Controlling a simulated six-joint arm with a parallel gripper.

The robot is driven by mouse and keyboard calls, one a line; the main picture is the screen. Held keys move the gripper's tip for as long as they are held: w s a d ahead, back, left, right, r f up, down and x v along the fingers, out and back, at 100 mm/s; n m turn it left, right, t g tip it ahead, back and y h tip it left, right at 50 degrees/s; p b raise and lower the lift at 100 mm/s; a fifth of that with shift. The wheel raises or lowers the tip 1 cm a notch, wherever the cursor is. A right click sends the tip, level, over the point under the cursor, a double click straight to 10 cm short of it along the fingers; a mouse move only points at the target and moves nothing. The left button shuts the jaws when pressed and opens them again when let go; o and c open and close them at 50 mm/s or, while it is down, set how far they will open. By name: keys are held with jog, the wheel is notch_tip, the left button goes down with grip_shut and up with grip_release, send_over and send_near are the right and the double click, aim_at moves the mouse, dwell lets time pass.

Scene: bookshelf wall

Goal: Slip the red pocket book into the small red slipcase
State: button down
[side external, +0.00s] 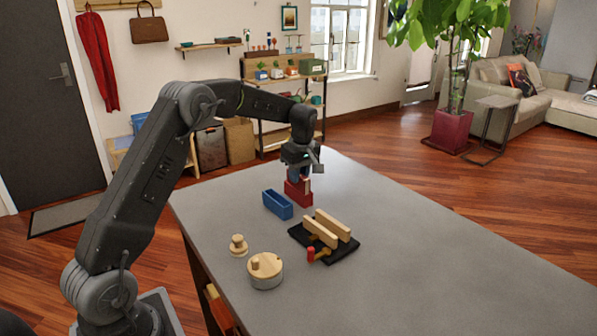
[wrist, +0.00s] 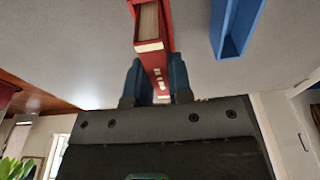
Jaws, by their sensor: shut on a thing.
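My gripper (wrist: 155,80) points down with its blue fingers closed on the red pocket book (wrist: 160,76), whose narrow red face with pale marks shows between them. In the side view my gripper (side external: 299,174) is low over the table. The small red slipcase (side external: 297,194) stands on the table directly below it. The fingers hide part of the book.
An open blue box (side external: 278,205) stands close left of the slipcase; it also shows in the wrist view (wrist: 236,28). A black base with wooden rails (side external: 325,238) lies in front. A round wooden-topped pot (side external: 265,271) and small wooden knob (side external: 238,246) are nearer. The table's right is clear.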

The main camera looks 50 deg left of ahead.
jog(key=shift+f, duration=0.25)
jog(key=shift+f, duration=0.65)
jog(key=c, duration=0.5)
grip_release()
jog(key=shift+c, duration=0.2)
jog(key=shift+r, duration=0.15)
jog(key=shift+r, duration=3.4)
